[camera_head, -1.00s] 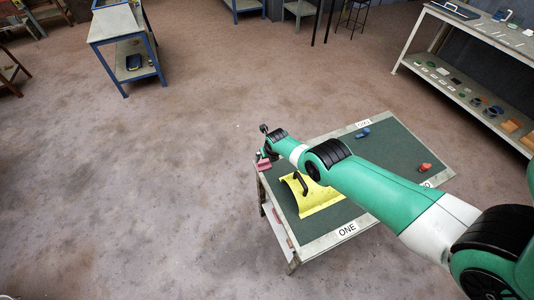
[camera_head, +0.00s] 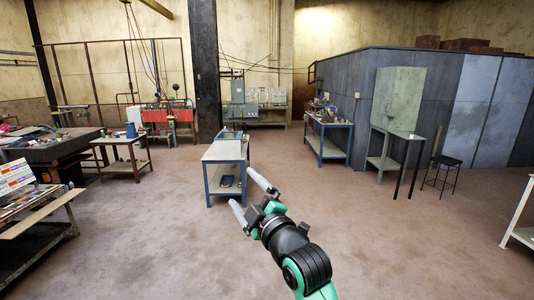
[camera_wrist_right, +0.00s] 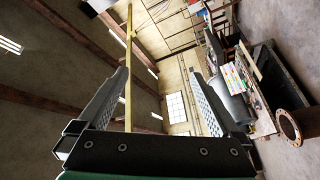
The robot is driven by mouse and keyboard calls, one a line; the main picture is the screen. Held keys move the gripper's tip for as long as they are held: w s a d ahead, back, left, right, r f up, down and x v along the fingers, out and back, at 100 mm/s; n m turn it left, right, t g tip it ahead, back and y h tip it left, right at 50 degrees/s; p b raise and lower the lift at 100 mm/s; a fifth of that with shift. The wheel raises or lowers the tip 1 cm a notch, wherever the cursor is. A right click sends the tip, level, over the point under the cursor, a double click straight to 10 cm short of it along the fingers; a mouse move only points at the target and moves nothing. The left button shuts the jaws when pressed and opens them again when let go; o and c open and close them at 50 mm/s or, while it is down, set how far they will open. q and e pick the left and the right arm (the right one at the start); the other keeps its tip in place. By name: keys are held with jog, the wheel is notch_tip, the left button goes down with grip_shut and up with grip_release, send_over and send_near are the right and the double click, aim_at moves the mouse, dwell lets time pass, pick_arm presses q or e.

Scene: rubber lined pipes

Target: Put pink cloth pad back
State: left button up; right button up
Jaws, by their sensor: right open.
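My right gripper (camera_head: 242,188) is open in the head view, raised over the floor with its arm coming up from the bottom. In the right wrist view its two fingers (camera_wrist_right: 160,65) stand wide apart with nothing between them. The pink cloth pad is not recognisable in either current view. A small pink patch (camera_head: 6,127) shows on a dark table at the far left of the head view, but I cannot tell what it is. My left gripper is out of view.
A blue-framed table (camera_head: 225,152) stands ahead, beyond the right gripper. A wooden bench (camera_head: 122,140) and a cluttered table (camera_head: 40,205) are at the left. A stool (camera_head: 442,172) and a blue-legged workbench (camera_head: 330,125) are at the right. The middle floor is open.

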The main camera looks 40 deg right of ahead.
jog(key=s+a+r+m+t+y, duration=0.3)
jog(key=s+a+r+m+t, duration=0.1)
jog(key=s+a+r, duration=0.3)
jog(key=s+a+r+m+t+y, duration=0.2)
jog(key=s+a+r+m+t, duration=0.2)
jog(key=s+r, duration=0.8)
jog(key=s+a, duration=0.2)
jog(key=s, duration=0.2)
jog(key=shift+a+r+m+y, duration=0.25)
jog(key=shift+a+m+y, duration=0.1)
jog(key=shift+m+y, duration=0.05)
